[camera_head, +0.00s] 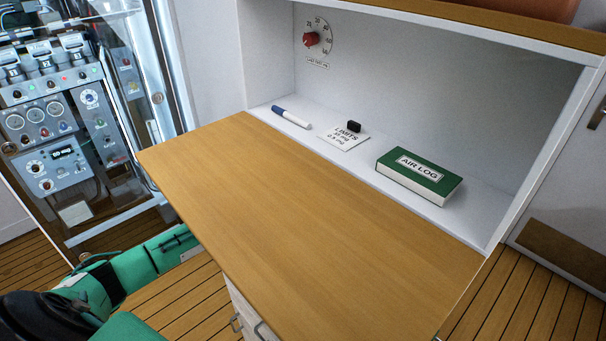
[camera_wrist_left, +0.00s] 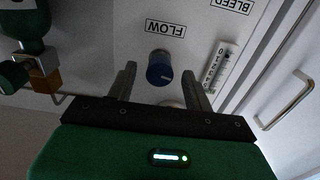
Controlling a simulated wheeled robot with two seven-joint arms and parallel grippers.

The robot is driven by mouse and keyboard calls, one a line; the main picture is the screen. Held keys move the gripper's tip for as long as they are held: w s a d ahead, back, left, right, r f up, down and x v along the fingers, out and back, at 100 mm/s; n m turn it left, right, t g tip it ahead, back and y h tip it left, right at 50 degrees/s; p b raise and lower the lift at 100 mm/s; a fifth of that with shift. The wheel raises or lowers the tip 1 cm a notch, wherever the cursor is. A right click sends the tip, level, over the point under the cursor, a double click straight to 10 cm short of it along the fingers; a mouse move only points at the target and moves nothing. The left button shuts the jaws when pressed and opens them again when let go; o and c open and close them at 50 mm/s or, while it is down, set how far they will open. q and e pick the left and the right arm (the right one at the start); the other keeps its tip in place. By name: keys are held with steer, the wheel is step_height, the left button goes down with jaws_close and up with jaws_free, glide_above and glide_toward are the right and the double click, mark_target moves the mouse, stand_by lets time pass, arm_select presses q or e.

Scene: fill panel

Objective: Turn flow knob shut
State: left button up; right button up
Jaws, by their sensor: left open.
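The blue flow knob (camera_wrist_left: 159,68) shows in the left wrist view, under a white label (camera_wrist_left: 165,28) that reads FLOW upside down. It has a pale pointer mark. My left gripper (camera_wrist_left: 158,74) is open, with one finger on each side of the knob in the picture. Whether the fingers touch it or stop short of it cannot be told. My right gripper is in neither view.
A scale (camera_wrist_left: 218,68) stands right of the knob, then a metal handle (camera_wrist_left: 286,101). A green and brass fitting (camera_wrist_left: 43,72) is at left. In the head view, a wooden counter (camera_head: 310,230) is clear; its alcove holds a green log box (camera_head: 419,176), a marker (camera_head: 291,117) and a red dial (camera_head: 311,39).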

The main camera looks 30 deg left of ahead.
arm_select(q)
steer(key=shift+w+d, duration=0.25)
steer(key=shift+w, duration=0.45)
steer(key=c, duration=1)
steer(key=shift+m, duration=0.4)
steer(key=shift+a+m+b, duration=0.1)
steer(key=shift+m+b, duration=2)
steer(key=shift+m, duration=5.4)
